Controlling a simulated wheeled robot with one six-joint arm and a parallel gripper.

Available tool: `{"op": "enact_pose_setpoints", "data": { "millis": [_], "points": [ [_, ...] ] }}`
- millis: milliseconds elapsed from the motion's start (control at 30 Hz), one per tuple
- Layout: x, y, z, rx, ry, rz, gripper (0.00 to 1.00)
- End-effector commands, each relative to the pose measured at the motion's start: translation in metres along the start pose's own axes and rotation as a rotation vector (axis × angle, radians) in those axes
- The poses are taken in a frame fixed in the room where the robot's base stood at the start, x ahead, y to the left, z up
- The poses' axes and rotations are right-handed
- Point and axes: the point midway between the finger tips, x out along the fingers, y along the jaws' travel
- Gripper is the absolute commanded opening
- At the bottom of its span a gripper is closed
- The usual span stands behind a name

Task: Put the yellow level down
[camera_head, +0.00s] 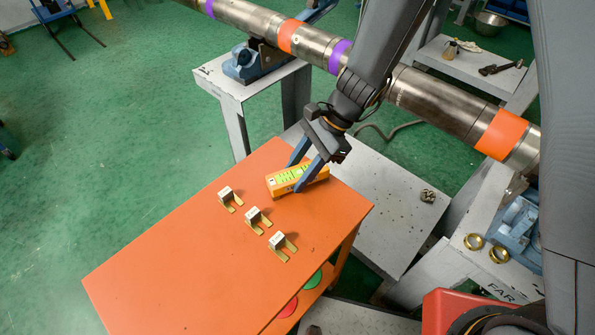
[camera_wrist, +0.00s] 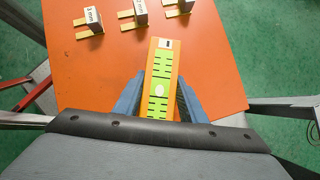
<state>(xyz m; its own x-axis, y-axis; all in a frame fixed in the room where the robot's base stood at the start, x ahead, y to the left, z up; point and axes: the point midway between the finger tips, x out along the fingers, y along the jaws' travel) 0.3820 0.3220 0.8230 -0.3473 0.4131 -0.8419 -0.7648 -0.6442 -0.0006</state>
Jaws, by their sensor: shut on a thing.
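The yellow level (camera_head: 297,178) is an orange-yellow block with a bright green marked face. It is at the far right part of the orange table top (camera_head: 190,258), near its back edge. My gripper (camera_head: 298,179) has its two blue fingers shut on the level, one on each long side. In the wrist view the level (camera_wrist: 160,85) points away from my gripper (camera_wrist: 162,90), between the fingers. Whether its underside touches the table top or is slightly above it I cannot tell.
A steel pipe (camera_head: 440,95) with orange and purple bands runs behind. The table's front left is clear.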

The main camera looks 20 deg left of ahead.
Motion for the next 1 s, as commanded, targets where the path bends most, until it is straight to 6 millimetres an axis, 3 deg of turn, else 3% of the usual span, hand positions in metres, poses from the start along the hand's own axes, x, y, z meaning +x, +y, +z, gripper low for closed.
{"op": "enact_pose_setpoints", "data": {
  "millis": [33,67,133,567,1000],
  "points": [
    [0.002,0.000,-0.001,0.000,0.000,0.000,0.00],
    [0.002,0.000,-0.001,0.000,0.000,0.001,0.42],
    [0.001,0.000,-0.001,0.000,0.000,0.001,0.54],
    [-0.007,-0.001,0.001,0.000,0.000,-0.002,0.56],
    [-0.089,-0.001,0.000,-0.001,0.001,-0.004,0.56]
  ]
}}
